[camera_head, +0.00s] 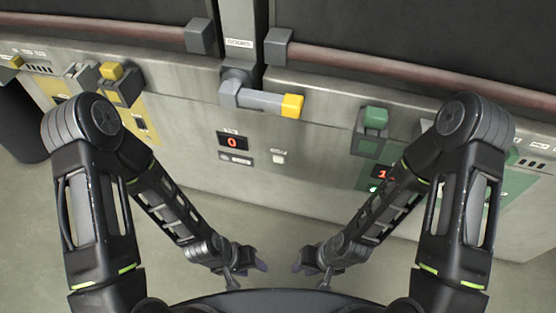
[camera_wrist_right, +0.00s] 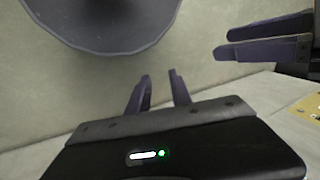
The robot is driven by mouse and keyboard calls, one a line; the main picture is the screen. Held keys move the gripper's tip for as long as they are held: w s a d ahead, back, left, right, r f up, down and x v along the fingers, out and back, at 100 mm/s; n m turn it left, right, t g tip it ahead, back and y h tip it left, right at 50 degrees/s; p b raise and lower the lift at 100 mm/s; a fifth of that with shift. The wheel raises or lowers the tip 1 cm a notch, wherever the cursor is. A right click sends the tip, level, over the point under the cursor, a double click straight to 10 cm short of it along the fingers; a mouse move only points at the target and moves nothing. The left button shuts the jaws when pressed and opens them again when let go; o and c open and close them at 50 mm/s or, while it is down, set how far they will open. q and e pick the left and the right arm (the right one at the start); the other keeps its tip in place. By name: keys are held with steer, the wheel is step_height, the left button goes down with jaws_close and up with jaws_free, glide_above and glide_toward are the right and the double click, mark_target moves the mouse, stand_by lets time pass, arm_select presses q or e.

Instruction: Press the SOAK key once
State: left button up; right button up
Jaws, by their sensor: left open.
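A small pale key (camera_head: 279,158) sits on the grey front panel, right of a red display (camera_head: 233,142) reading 0. The tiny label above the key is too small to read, so I cannot tell whether it says SOAK. My left gripper (camera_head: 260,259) is open and low in front of the panel, apart from the key. My right gripper (camera_head: 299,261) is at a similar height, a little to the right. In the right wrist view its two fingers (camera_wrist_right: 158,90) stand apart with nothing between them. The left gripper's purple fingers (camera_wrist_right: 268,40) also show there.
A grey lever with a yellow end (camera_head: 292,105) juts out above the key. A green block switch (camera_head: 375,118) and another red display (camera_head: 381,172) are on the right, a yellow switch (camera_head: 111,70) on the left. The floor before the panel is clear.

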jaws_close()
stand_by(1.4)
